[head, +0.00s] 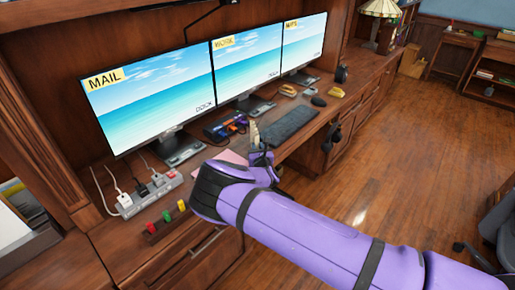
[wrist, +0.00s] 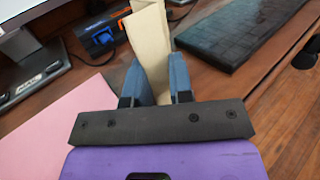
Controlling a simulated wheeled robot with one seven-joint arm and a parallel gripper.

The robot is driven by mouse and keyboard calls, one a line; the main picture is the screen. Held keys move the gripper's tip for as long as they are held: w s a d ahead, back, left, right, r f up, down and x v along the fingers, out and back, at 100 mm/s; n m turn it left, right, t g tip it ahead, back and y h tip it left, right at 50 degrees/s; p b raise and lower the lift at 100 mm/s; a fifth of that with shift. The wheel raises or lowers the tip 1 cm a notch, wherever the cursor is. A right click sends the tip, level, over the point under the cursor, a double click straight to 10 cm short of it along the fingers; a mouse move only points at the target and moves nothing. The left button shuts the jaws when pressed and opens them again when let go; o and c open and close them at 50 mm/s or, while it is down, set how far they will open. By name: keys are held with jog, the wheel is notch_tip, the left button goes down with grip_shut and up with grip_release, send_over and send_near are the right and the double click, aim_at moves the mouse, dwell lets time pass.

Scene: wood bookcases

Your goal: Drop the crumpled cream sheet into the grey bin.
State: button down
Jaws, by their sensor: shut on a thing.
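The cream sheet (wrist: 150,40) is between the two blue fingers of my gripper (wrist: 157,75) in the wrist view. It stands up beyond the fingertips as a narrow, creased piece, and its lower end shows between the fingers. In the head view the sheet (head: 254,132) shows as a small pale shape above my gripper (head: 261,154), over the desk in front of the monitors. My gripper is shut on it. I see no grey bin in either view.
A pink sheet (wrist: 60,125) lies on the desk (head: 210,215) by my gripper. A black keyboard (head: 289,127) is to the right, three monitors (head: 150,95) stand behind, and a power strip (head: 150,192) is at left. Open wooden floor (head: 400,170) lies to the right.

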jog(key=c, duration=1)
grip_release()
jog(key=shift+r, duration=0.15)
jog(key=v, duration=1.2)
jog(key=shift+d, duration=0.1)
